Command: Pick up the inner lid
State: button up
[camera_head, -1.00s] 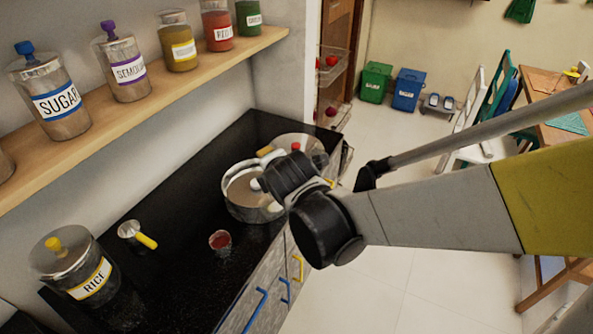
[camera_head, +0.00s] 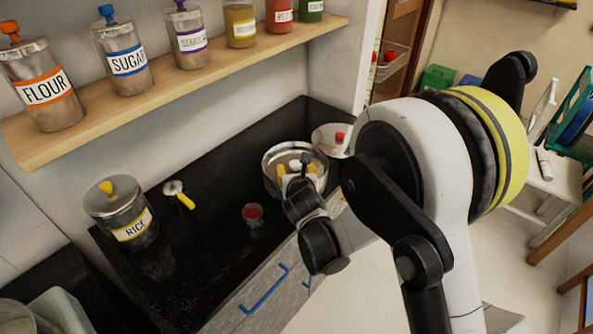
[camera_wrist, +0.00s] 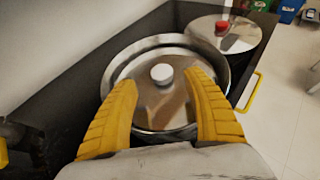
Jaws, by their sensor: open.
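The inner lid (camera_wrist: 158,103) is a shiny metal disc with a white knob (camera_wrist: 162,74), lying inside the rim of a round metal pot (camera_wrist: 222,62). The pot (camera_head: 268,157) stands on the black counter in the head view. My gripper (camera_wrist: 160,80) is open, with one yellow finger on each side of the lid, pointing at the pot. The white knob shows between and slightly beyond the fingertips. In the head view my gripper (camera_head: 297,168) is over the pot. I cannot tell whether the fingers touch the lid.
A larger lid with a red knob (camera_wrist: 222,27) lies beside the pot at the back right. On the counter are a small red-topped container (camera_head: 252,214), a yellow-handled scoop (camera_head: 180,193) and a rice jar (camera_head: 116,208). A shelf (camera_head: 190,75) with several jars runs above.

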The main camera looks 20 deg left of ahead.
aim_at(295, 164)
jog(key=b+x, duration=0.2)
jog(key=x, duration=0.3)
jog(key=shift+w+d+r, duration=0.1)
jog(key=shift+w+d, duration=0.05)
grip_shut()
